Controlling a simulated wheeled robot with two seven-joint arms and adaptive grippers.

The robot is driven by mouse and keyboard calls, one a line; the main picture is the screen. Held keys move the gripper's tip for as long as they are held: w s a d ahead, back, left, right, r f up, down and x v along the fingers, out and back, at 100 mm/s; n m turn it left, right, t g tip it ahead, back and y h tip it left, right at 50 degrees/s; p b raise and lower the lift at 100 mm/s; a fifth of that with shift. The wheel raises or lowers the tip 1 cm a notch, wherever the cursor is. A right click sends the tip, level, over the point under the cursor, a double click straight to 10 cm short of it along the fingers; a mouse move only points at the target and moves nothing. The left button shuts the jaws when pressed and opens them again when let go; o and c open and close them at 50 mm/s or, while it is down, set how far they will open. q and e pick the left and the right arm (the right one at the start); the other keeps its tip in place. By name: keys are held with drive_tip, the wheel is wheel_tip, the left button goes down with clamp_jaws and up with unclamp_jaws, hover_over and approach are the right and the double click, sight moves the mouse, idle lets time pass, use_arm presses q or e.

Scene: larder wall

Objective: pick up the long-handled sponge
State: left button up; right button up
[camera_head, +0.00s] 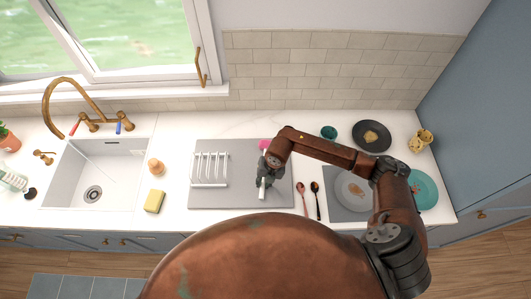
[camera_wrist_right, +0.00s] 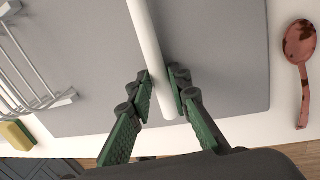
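The long-handled sponge shows in the right wrist view as a pale, straight handle (camera_wrist_right: 147,40) running from the top edge down to my right gripper (camera_wrist_right: 160,88). Its green-padded fingers lie close against both sides of the handle, near its end. In the head view my right gripper (camera_head: 264,173) is over the right part of the grey mat, with a pale bit of handle (camera_head: 262,190) below it. A pink piece (camera_head: 265,145) shows just beyond the gripper; I cannot tell whether it is the sponge head. My left gripper is not in view.
The grey mat (camera_head: 225,199) carries a white rack (camera_head: 210,168) to the left. A red spoon (camera_head: 301,190) and a dark spoon (camera_head: 315,188) lie right of the mat. A yellow sponge (camera_head: 154,201) sits beside the sink (camera_head: 65,170). Plates stand farther right.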

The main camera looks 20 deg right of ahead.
drive_tip(key=shift+c, duration=0.6)
clamp_jaws()
drive_tip(key=shift+r, duration=0.1)
